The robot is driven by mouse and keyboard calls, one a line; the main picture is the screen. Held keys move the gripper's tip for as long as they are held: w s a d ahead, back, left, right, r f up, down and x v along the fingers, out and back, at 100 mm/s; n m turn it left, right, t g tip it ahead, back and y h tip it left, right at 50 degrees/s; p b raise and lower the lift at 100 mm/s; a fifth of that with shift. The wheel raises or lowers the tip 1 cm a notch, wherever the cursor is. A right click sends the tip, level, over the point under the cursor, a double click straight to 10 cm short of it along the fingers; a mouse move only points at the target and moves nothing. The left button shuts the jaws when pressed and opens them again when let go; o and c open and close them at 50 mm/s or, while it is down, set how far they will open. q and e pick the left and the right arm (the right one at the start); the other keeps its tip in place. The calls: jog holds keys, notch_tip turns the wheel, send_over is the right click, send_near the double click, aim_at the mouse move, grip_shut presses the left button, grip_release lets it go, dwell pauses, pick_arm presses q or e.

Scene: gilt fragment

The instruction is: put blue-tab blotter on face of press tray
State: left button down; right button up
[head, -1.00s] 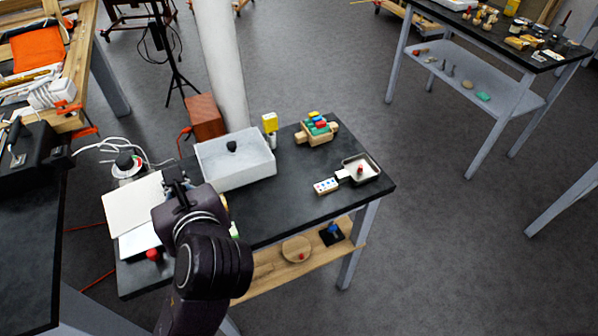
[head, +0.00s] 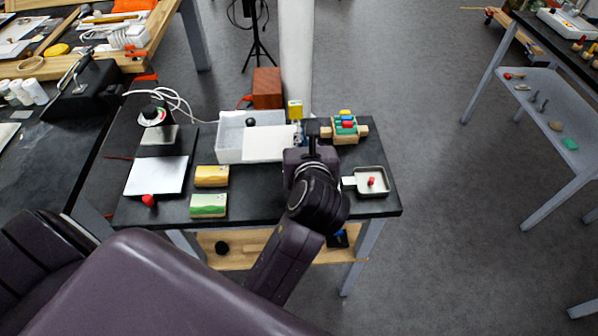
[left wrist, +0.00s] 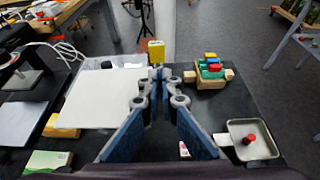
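My left gripper (head: 304,138) is over the back of the black table. Its fingers (left wrist: 157,82) are close together at the right edge of a flat, pale sheet, which I take for the blotter (head: 268,144). The sheet (left wrist: 98,98) hangs out to the left, level, over the white bin. Its blue tab cannot be told from the blue fingers. A flat white plate with a red knob (head: 156,176) lies at the table's left. A small rimmed tray (head: 371,189) with a red peg is at the right. Which is the press tray is not certain. My right gripper is not in view.
The white bin (head: 229,143) stands under the sheet, with a yellow block (head: 295,109) behind. A wooden holder with coloured blocks (head: 346,130) is right of the gripper. Yellow (head: 212,176) and green (head: 208,206) boxes lie right of the plate. A column rises behind the table.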

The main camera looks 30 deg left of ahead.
pick_arm(q)
notch_tip(320, 180, down, 8)
jog(key=shift+d+f+b, duration=0.15)
jog(key=shift+f+b, duration=0.1)
jog(key=shift+b, duration=0.2)
jog(key=shift+f, duration=0.65)
notch_tip(320, 180, down, 4)
jog(key=shift+f+b, duration=0.1)
jog(key=shift+b, duration=0.25)
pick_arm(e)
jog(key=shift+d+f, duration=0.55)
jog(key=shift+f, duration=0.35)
pick_arm(q)
jog(key=c, duration=2.6)
grip_release()
jog(key=shift+f, duration=0.1)
jog(key=o, duration=0.4)
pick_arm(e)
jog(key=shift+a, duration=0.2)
pick_arm(q)
jog(key=shift+o, duration=0.2)
